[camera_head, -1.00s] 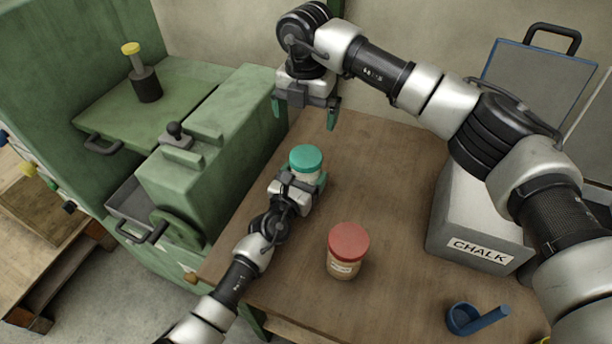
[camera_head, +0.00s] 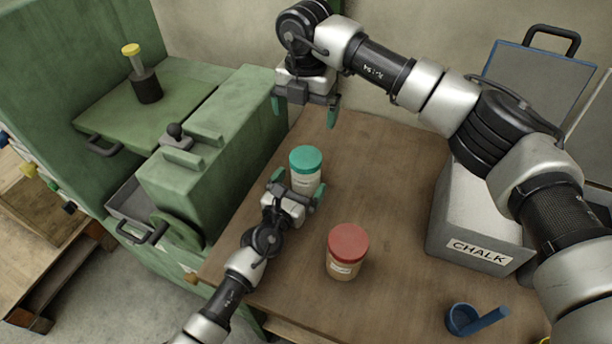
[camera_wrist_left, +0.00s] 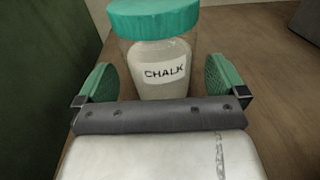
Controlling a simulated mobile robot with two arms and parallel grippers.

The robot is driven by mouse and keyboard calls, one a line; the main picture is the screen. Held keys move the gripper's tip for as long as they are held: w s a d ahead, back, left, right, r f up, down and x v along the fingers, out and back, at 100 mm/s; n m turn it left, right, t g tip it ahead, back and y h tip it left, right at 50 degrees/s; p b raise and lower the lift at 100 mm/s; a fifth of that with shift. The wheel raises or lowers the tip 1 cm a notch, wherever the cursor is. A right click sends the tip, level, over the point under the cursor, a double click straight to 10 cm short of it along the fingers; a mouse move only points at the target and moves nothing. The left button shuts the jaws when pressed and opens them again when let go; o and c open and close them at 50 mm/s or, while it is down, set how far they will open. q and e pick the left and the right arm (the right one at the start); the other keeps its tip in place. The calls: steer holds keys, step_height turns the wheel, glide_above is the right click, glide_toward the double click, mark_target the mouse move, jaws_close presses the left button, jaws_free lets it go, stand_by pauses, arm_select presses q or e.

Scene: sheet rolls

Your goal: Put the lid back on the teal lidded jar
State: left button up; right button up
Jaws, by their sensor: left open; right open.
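The teal lidded jar (camera_head: 306,176) stands upright on the table, and its teal lid (camera_head: 306,158) sits on top of it. In the left wrist view the jar (camera_wrist_left: 162,75) shows a CHALK label and clear walls with pale contents, with the lid (camera_wrist_left: 153,17) partly cut off by the frame's top. My left gripper (camera_head: 297,188) is open just in front of the jar. Its two green fingers (camera_wrist_left: 159,85) are spread on either side, apart from the jar. My right gripper (camera_head: 305,107) is open and empty, pointing down above the table's back left edge, behind the jar.
A red-lidded jar (camera_head: 347,251) stands right of my left gripper. A grey CHALK box (camera_head: 468,232) and a blue round item with a handle (camera_head: 463,319) are at the right. A green machine (camera_head: 215,150) borders the table's left.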

arm_select(q)
steer(key=v, duration=0.8)
stand_by(0.4)
